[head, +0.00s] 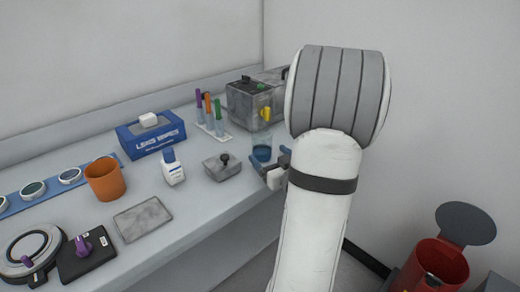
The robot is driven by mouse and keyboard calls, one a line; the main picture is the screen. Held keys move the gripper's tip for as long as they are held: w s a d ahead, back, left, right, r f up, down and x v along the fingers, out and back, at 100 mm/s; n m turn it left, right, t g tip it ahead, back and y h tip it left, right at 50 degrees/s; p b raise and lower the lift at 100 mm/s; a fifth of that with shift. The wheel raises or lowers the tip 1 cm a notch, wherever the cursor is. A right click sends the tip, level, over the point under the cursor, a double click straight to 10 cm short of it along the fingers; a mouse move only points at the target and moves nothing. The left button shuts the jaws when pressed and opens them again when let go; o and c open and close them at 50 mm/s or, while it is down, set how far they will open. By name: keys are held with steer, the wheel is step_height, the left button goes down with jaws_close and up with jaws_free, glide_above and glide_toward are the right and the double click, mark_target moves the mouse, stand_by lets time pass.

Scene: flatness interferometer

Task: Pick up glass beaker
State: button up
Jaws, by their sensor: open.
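The glass beaker (262,149) stands upright on the bench towards its right end, clear with blue liquid in the bottom. My gripper (270,160) is open beside the beaker. Its blue-tipped fingers show low in front of and to the right of the beaker, and one finger appears to overlap its lower edge. I cannot tell whether they touch it. My white arm hides the bench to the right of the gripper.
A test tube rack (214,130) and a grey metal box (250,104) with a yellow part stand behind the beaker. A lidded grey block (222,168) sits close on the left. Further left are a white bottle (173,170), a blue wipes box (150,137) and an orange cup (104,180). A red bin (436,268) stands on the floor.

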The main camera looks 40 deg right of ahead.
mark_target(267, 152)
steer(key=w, duration=0.2)
steer(key=w+d, duration=0.1)
steer(key=w, duration=0.1)
steer(key=w+f, duration=0.1)
steer(key=w, duration=0.2)
steer(key=shift+d, duration=0.4)
steer(key=shift+s, duration=0.1)
steer(key=shift+r, duration=0.1)
steer(key=c, duration=1.1)
steer(key=shift+c, duration=0.2)
steer(key=shift+r, duration=0.1)
steer(key=shift+s, duration=0.35)
steer(key=s, duration=0.3)
steer(key=s+a, duration=0.1)
steer(key=s, duration=0.2)
steer(key=s+b, duration=0.1)
steer(key=s, duration=0.2)
steer(key=shift+s+a, duration=0.35)
steer(key=shift+s+f+b, duration=0.15)
steer(key=shift+f+b, duration=0.05)
steer(key=shift+b, duration=0.9)
